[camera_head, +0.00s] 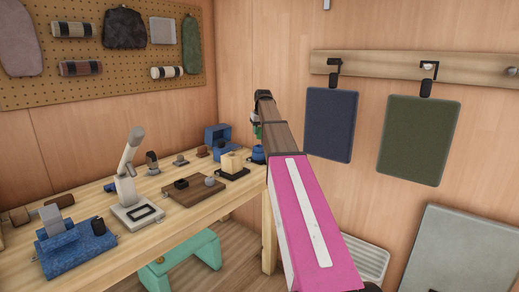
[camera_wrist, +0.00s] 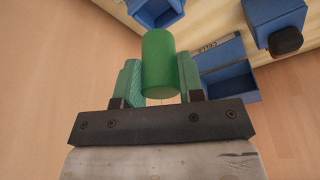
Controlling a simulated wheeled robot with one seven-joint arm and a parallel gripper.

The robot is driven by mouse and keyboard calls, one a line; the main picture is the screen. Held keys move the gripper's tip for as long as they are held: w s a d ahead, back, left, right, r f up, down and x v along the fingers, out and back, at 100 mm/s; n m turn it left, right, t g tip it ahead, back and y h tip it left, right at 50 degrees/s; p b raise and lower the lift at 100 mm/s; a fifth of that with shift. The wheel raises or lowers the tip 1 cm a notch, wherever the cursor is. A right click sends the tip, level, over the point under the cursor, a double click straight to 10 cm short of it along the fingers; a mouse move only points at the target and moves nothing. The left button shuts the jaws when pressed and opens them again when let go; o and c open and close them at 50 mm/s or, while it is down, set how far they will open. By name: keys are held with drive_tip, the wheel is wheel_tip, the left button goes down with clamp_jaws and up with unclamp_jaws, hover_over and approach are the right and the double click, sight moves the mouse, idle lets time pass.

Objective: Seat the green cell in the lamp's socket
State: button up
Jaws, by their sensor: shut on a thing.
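A green cell (camera_wrist: 158,68), a plain cylinder, sits between the two green finger pads of my gripper (camera_wrist: 158,82) in the wrist view. The gripper is shut on it, and its far end sticks out past the fingertips. In the head view my gripper (camera_head: 256,118) is at the far right end of the bench, small and partly hidden by my arm; a bit of green shows there. A white lamp (camera_head: 127,185) with a tilted head stands on the bench, well left of the gripper. Its base bears a dark rectangular outline; I cannot tell whether this is the socket.
The bench (camera_head: 85,196) holds a blue vise-like thing (camera_head: 70,245), a brown board (camera_head: 193,188) and a blue open box (camera_head: 217,136). A blue tray marked CELLS (camera_wrist: 232,82) lies beside the held cell in the wrist view. A green stool (camera_head: 180,262) stands below.

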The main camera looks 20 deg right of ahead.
sight(260, 136)
drive_tip(key=shift+f, duration=0.15)
drive_tip(key=shift+s+x, duration=0.2)
drive_tip(key=shift+x, duration=0.55)
drive_tip(key=shift+s+x, duration=0.15)
drive_tip(key=shift+x, duration=0.55)
drive_tip(key=shift+s+x, duration=0.15)
drive_tip(key=shift+x, duration=0.55)
drive_tip(key=shift+s+x, duration=0.2)
drive_tip(key=shift+x, duration=0.5)
idle(1.3)
drive_tip(key=shift+f, duration=0.1)
drive_tip(key=o, duration=1.1)
drive_tip(key=v, duration=1)
drive_tip(key=shift+s+d+r, duration=0.1)
drive_tip(key=shift+r, duration=0.25)
